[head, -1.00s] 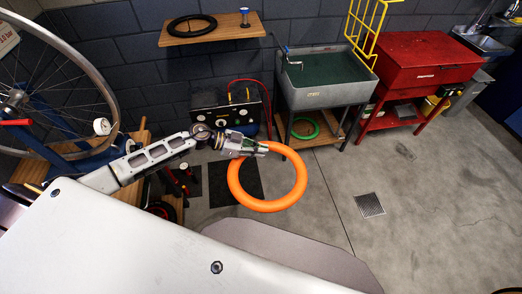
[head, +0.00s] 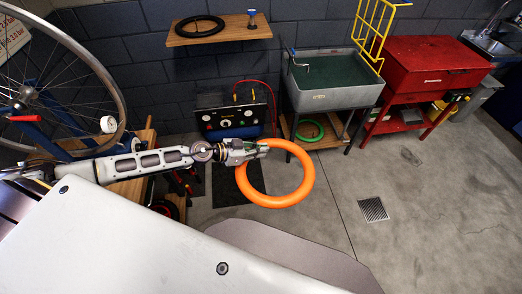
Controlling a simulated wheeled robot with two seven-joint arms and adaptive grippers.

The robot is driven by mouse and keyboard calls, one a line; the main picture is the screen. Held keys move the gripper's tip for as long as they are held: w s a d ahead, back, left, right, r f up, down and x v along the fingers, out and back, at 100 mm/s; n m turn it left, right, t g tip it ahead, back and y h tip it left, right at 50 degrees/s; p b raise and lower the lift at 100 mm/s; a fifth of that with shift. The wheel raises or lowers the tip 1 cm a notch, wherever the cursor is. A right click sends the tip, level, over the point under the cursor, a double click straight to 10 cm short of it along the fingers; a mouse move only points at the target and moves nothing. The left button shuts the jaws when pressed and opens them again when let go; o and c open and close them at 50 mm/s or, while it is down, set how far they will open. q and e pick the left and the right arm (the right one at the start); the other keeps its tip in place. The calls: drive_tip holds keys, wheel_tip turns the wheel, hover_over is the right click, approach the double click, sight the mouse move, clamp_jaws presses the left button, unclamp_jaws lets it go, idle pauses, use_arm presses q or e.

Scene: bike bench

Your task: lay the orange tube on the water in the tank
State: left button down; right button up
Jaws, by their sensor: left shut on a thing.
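The orange tube (head: 307,183) is a thick ring in the middle of the head view. My left gripper (head: 258,150) is shut on its upper left edge and holds it in the air, in front of the tank. The tank (head: 331,98) is a grey basin on legs at the back, with dark green water (head: 338,74) in it and a tap on its left side. The tube appears below and left of the tank, apart from it. My right gripper is not in view.
A yellow rack (head: 375,38) rises at the tank's right. A red cabinet (head: 432,62) stands farther right. A green ring (head: 309,131) lies on the shelf under the tank. A compressor-like box (head: 232,118) stands left of the tank. The floor around the drain (head: 373,209) is clear.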

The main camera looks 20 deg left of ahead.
use_arm(q)
drive_tip(key=shift+d+r, duration=0.25)
drive_tip(key=shift+r, duration=0.1)
drive_tip(key=shift+n+t, duration=0.3)
drive_tip(key=shift+a+f+n+y, duration=0.15)
drive_tip(key=shift+a+n+y, duration=0.25)
drive_tip(key=shift+a+y, duration=0.15)
drive_tip(key=shift+s+a+r+n+t+y, duration=0.25)
drive_tip(key=shift+n+t+y, duration=0.4)
drive_tip(key=shift+n+y, duration=0.65)
drive_tip(key=shift+s+a+r+n+t+y, duration=0.15)
drive_tip(key=shift+a+n+t+y, duration=0.35)
drive_tip(key=shift+n+y, duration=0.75)
drive_tip(key=shift+s+a+r+n+t+y, duration=0.1)
drive_tip(key=shift+a+r+n+t+y, duration=0.1)
drive_tip(key=shift+n+t+y, duration=0.85)
drive_tip(key=shift+n+g+y, duration=0.4)
drive_tip(key=shift+y, duration=0.35)
drive_tip(key=shift+w+d+r+h, duration=0.1)
drive_tip(key=shift+d+r+h, duration=0.15)
drive_tip(key=shift+d, duration=0.65)
drive_tip(key=shift+w+d+r+h, duration=0.1)
drive_tip(key=shift+d+r+h, duration=0.15)
drive_tip(key=shift+d, duration=0.65)
